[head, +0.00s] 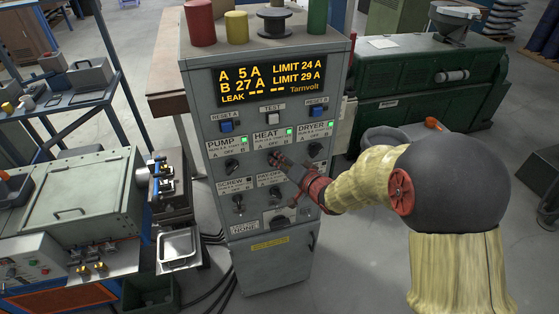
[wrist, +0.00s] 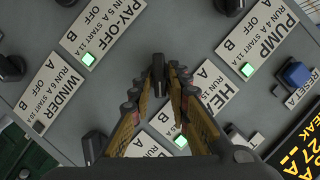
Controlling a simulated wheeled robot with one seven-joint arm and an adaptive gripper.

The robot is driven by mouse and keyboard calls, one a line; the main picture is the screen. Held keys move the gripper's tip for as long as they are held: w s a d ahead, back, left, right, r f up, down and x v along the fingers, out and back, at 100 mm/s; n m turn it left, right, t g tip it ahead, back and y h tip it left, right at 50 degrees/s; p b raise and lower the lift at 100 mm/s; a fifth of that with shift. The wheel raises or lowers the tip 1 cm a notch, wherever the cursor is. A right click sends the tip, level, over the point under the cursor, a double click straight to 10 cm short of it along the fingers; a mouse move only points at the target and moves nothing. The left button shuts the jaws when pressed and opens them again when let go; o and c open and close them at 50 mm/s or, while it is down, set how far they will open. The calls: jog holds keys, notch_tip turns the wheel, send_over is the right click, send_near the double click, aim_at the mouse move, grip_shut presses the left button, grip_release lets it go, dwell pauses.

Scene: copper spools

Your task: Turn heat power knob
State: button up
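The heat power knob (wrist: 158,76) is a small black knob under the HEAT label (head: 267,136), in the middle of the upper knob row on the grey panel. My gripper (head: 280,160) reaches it from the right in the head view and hides most of it. In the wrist view, my gripper's fingers (wrist: 160,90) narrow to a small gap, with the knob between the tips. They appear shut on it, though contact is hard to make out. The heat lamp (wrist: 181,141) is lit green. The knob's setting cannot be read.
The pump knob (head: 232,165) and dryer knob (head: 315,149) flank it closely. More knobs (head: 238,203) sit below. The display (head: 269,80) reads A 5 A, B 27 A. Spools (head: 200,22) stand on the cabinet top. A green machine (head: 420,85) stands behind.

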jog(key=shift+o, duration=1.2)
jog(key=shift+w, duration=0.1)
jog(key=v, duration=1.2)
